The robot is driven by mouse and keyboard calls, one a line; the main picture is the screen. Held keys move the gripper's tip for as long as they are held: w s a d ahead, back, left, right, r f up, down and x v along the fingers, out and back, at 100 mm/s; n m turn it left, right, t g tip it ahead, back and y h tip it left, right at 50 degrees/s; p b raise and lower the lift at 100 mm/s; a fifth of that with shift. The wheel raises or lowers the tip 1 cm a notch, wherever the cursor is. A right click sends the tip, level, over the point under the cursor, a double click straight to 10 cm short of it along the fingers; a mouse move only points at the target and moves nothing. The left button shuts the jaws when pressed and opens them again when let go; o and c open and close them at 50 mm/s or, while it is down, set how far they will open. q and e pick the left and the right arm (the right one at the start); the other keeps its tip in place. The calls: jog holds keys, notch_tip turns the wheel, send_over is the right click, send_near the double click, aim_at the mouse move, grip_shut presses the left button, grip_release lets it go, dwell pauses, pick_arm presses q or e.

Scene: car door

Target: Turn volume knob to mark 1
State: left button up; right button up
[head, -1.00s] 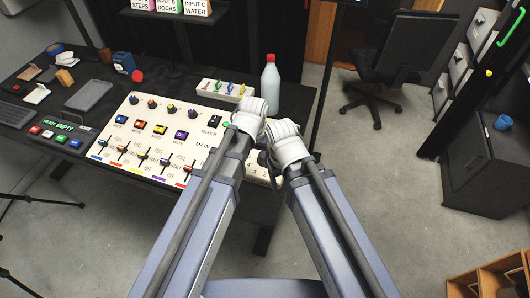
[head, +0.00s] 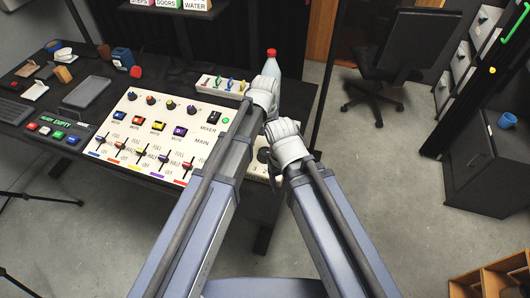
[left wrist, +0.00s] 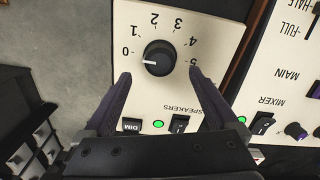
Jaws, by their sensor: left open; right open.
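The volume knob (left wrist: 159,57) is black and round, on a cream panel marked SPEAKERS (left wrist: 215,22) with a printed scale from 0 to 5. Its white pointer line is at the 0 mark. In the left wrist view my left gripper (left wrist: 160,73) is open, its two fingers apart on either side of the knob's lower part in the picture; I cannot tell whether they touch it. In the head view my left gripper (head: 264,92) is above the panel's far side. My right gripper (head: 284,130) is lower and nearer, its fingers mostly hidden.
The mixer panel (head: 155,128) with several sliders and knobs lies beside the speaker panel. A DIM button (left wrist: 131,125) and a switch (left wrist: 179,123) sit near the knob.

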aim_at(265, 152)
pick_arm(q)
notch_tip(265, 152, down, 5)
jog(key=b, duration=0.4)
jog(key=shift+f, duration=0.15)
jog(key=shift+c, duration=0.2)
jog(key=c, duration=1.3)
